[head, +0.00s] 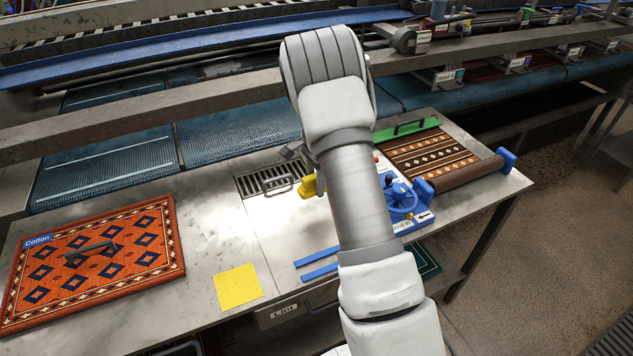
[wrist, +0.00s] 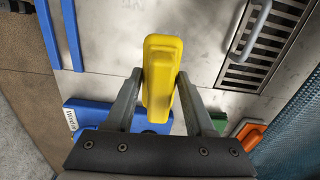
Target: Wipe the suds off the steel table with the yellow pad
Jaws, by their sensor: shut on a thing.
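My gripper (wrist: 161,76) is shut on a yellow pad (wrist: 162,48), a rounded block with a raised top, held between both fingers in the wrist view. In the head view the pad (head: 308,187) shows just left of my arm, beside the drain grate; my arm hides part of it. I cannot tell whether it touches the steel table (head: 215,215). A pale, bright patch lies on the table below the grate; I cannot tell whether it is suds or glare. A flat yellow square (head: 238,287) lies near the table's front edge.
A drain grate (head: 262,180) with a handle is set in the table. An orange patterned rug (head: 140,250) with a handle lies at left. Two blue strips (head: 318,264) lie near the front. A blue device (head: 405,200) and a brown rug sample (head: 425,158) are right of my arm.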

